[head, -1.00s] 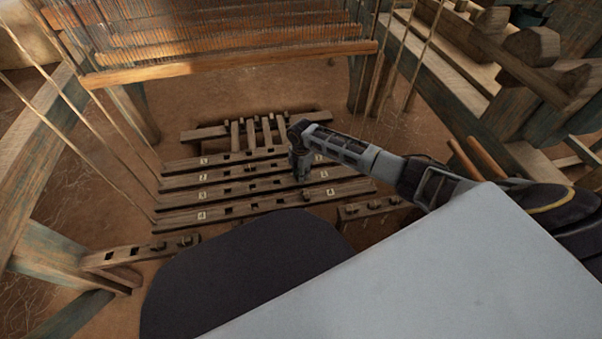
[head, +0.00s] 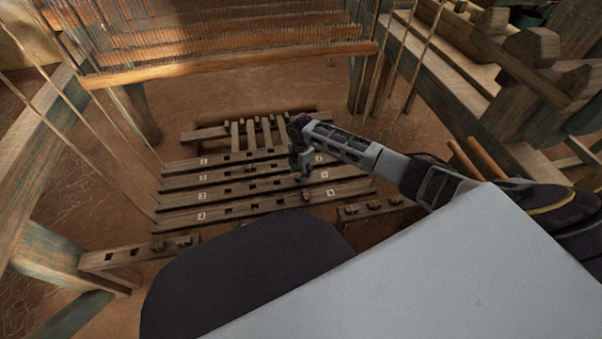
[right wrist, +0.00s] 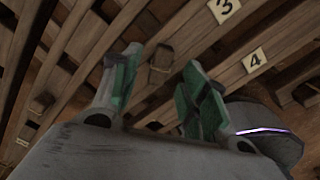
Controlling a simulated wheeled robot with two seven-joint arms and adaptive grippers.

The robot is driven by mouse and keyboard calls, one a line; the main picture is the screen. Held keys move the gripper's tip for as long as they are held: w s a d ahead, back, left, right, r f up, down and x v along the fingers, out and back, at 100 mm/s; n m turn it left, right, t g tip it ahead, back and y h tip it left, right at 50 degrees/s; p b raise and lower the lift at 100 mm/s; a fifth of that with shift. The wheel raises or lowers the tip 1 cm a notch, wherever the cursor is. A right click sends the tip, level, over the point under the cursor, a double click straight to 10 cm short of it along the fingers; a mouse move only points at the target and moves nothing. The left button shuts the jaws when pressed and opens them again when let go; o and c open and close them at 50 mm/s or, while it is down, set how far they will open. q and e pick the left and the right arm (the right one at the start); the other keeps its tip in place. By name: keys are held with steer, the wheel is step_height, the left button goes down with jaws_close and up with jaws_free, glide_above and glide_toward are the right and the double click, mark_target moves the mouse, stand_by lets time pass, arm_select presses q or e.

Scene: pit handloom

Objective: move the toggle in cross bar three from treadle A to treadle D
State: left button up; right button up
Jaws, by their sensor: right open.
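Cross bar three (head: 215,193) is the second bar from the front among several parallel wooden bars with numbered labels. My right gripper (head: 302,178) hangs over the right part of this bar, just left of its label 3 (head: 324,174). In the right wrist view my right gripper (right wrist: 152,85) is open, with its green-padded fingers apart. A small wooden toggle (right wrist: 162,58) shows between and beyond the fingertips, seemingly on the bar labelled 3 (right wrist: 225,9). I cannot tell whether the fingers touch it. Wooden treadles (head: 258,134) lie behind the bars; their letters are not readable. My left gripper is out of view.
Bar four (head: 180,224), in front, carries a toggle (head: 306,195) close by the gripper, and its label 4 (right wrist: 255,60) shows in the wrist view. The loom's wooden beam (head: 230,64) stands behind. Slotted side rails (head: 375,210) flank the bars.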

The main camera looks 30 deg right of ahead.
step_height(320, 180, up, 10)
stand_by(0.6)
stand_by(0.4)
